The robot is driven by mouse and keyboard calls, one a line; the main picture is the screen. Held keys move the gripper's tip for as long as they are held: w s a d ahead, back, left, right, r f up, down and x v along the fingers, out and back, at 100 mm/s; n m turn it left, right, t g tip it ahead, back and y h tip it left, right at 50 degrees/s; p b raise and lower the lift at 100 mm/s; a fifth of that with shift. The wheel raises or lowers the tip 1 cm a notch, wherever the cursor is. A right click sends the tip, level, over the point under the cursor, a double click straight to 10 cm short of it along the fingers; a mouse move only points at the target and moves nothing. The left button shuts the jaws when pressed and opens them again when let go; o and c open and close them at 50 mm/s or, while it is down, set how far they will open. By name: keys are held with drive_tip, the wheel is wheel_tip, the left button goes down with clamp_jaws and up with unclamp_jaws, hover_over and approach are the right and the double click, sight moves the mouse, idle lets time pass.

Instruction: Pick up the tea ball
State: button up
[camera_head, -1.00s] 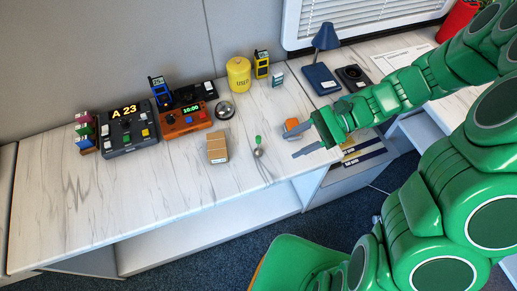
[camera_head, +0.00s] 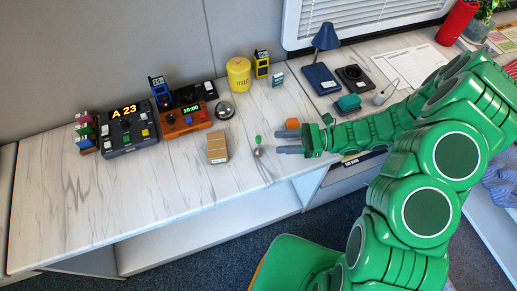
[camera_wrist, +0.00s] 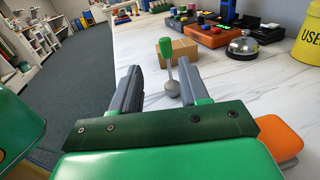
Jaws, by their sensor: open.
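The tea ball (camera_head: 258,150) lies on the white marble-look desk, with a green handle end and a grey metal ball. In the wrist view the tea ball (camera_wrist: 171,80) shows its green handle end up and its grey ball low, between and just beyond my fingers. My gripper (camera_head: 278,146) is open and empty, just to the right of the tea ball, fingers pointing left towards it. In the wrist view my gripper (camera_wrist: 165,85) has its two grey fingers spread apart. I cannot tell whether either finger touches the tea ball.
A cardboard box (camera_head: 217,147) stands left of the tea ball. An orange object (camera_head: 292,124) is right beside my gripper. A silver bell (camera_head: 225,110), a yellow canister (camera_head: 239,74) and control boxes (camera_head: 128,127) stand farther back. The desk's left front is clear.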

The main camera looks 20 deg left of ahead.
sight(259, 141)
drive_tip(key=shift+x, duration=1.35)
drive_tip(key=shift+w+a+x, duration=0.1)
drive_tip(key=shift+w+x, duration=0.05)
drive_tip(key=shift+x, duration=0.7)
drive_tip(key=shift+w+a+x, duration=0.1)
drive_tip(key=shift+w+x, duration=0.05)
drive_tip(key=shift+x, duration=0.7)
drive_tip(key=shift+w+a+x, duration=0.1)
drive_tip(key=shift+w+x, duration=0.05)
drive_tip(key=shift+x, duration=0.7)
drive_tip(key=shift+f, duration=0.15)
clamp_jaws()
